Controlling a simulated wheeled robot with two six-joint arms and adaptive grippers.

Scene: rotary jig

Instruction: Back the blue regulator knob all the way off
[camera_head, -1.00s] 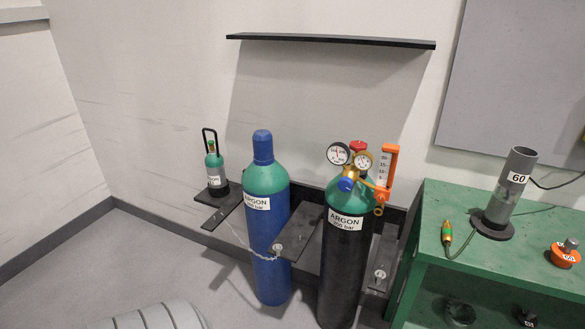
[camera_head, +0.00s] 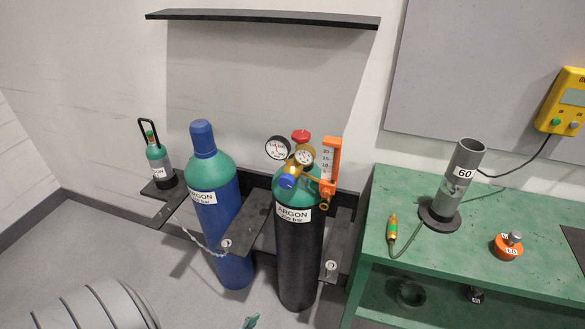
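The blue regulator knob (camera_head: 287,181) sits low on the front left of the brass regulator (camera_head: 294,170), on top of the black argon cylinder (camera_head: 296,262) with a green shoulder. Two round gauges (camera_head: 278,148) and (camera_head: 304,157), a red valve wheel (camera_head: 301,136) and an orange flowmeter (camera_head: 330,160) surround it. Nothing touches the knob.
A blue argon cylinder (camera_head: 217,205) stands left of the black one, with a chain beside it. A small cylinder (camera_head: 159,162) is further left. A green bench (camera_head: 480,265) with a grey tube (camera_head: 460,180) stands right. A dark shelf (camera_head: 265,17) hangs above.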

